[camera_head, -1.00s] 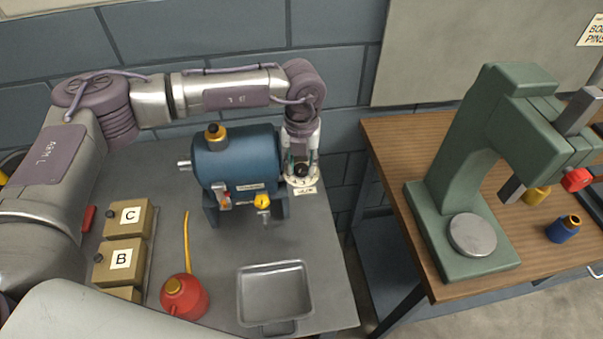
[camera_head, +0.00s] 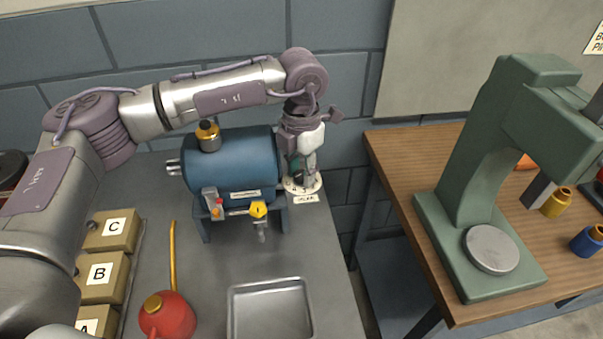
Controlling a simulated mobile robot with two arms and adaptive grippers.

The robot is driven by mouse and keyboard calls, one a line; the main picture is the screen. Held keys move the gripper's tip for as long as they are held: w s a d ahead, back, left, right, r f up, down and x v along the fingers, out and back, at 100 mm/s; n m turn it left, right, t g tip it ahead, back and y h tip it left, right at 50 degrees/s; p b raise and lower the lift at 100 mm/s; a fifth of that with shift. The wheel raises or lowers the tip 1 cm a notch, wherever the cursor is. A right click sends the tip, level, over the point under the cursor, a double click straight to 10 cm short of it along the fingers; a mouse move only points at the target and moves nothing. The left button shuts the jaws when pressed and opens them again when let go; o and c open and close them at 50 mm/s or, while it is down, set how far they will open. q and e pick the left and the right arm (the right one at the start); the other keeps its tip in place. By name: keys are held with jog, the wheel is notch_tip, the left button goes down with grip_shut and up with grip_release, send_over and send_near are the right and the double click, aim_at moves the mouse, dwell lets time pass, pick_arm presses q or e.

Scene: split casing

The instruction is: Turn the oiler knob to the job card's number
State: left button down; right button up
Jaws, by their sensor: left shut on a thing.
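The oiler's pale round dial (camera_head: 314,186) with black marks sits at the right end of the blue casing (camera_head: 240,160). A small label (camera_head: 306,199) is just below it, too small to read. My left gripper (camera_head: 299,178) reaches down from above onto the dial and is shut on the dark knob in the middle of it. The fingers hide most of the knob, so I cannot tell which number it points to. No job card is readable here. My right gripper is not in view.
Boxes lettered C, B and A (camera_head: 98,275) stand at the left, next to a red oil can (camera_head: 168,318) with a long spout. An empty metal tray (camera_head: 270,310) lies in front. A green press (camera_head: 478,190) stands on the wooden bench (camera_head: 400,160) at right.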

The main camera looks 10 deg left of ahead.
pick_arm(q)
jog(key=shift+r, duration=0.1)
dwell(0.3)
jog(key=c, duration=1.1)
grip_release()
jog(key=shift+o, duration=0.2)
